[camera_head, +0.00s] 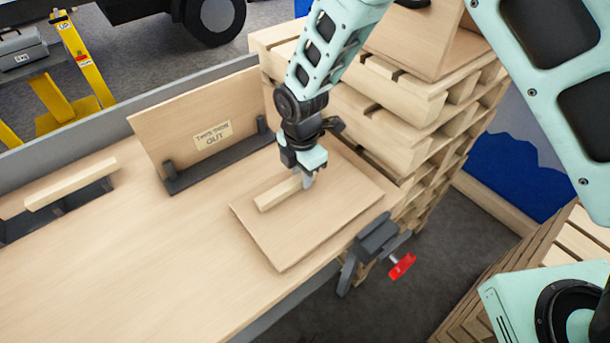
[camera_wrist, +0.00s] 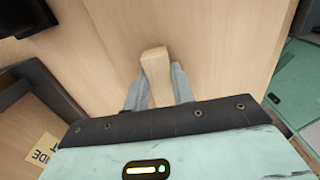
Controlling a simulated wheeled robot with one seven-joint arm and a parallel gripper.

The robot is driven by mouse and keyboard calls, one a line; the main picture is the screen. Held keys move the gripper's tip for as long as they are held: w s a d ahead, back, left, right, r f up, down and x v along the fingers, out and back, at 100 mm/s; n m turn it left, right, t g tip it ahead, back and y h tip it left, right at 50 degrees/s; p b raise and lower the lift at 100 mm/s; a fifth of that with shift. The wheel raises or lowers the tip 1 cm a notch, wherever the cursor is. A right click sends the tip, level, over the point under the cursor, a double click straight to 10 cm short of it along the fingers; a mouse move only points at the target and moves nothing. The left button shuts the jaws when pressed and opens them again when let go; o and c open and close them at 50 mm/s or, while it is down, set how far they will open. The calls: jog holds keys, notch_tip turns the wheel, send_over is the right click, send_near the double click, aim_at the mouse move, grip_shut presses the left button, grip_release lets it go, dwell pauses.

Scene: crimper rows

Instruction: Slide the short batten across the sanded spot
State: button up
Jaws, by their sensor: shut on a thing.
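The short batten (camera_head: 278,193) is a pale wooden bar lying low over a square wooden board (camera_head: 285,236) on the bench. My gripper (camera_head: 307,183) is shut on its right end in the head view. In the wrist view the batten (camera_wrist: 156,72) stands between the two grey fingers of my gripper (camera_wrist: 157,90). The batten looks flat on or just above the board; I cannot tell which. I cannot make out a distinct sanded spot; the batten and gripper cover part of the board.
A longer batten (camera_head: 72,183) rests on dark supports at the left. An upright panel with a label (camera_head: 213,135) stands behind the board. A clamp with a red handle (camera_head: 376,240) sits at the bench's front edge. Stacked timber (camera_head: 400,130) rises behind right. The bench's front left is clear.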

jog(key=o, duration=1.1)
jog(key=shift+c, duration=0.2)
notch_tip(320, 180, up, 12)
jog(key=s+d+r+m, duration=0.3)
jog(key=s+m, duration=0.2)
jog(key=s, duration=0.3)
jog(key=s+d+r+m, duration=0.3)
jog(key=s+d+m, duration=0.1)
jog(key=s+m, duration=0.2)
jog(key=s+d+r+m, duration=0.3)
jog(key=s+m, duration=0.3)
jog(key=s, duration=0.3)
jog(key=shift+s+d+y, duration=0.3)
jog(key=shift+s+d, duration=0.05)
jog(key=shift+d, duration=0.2)
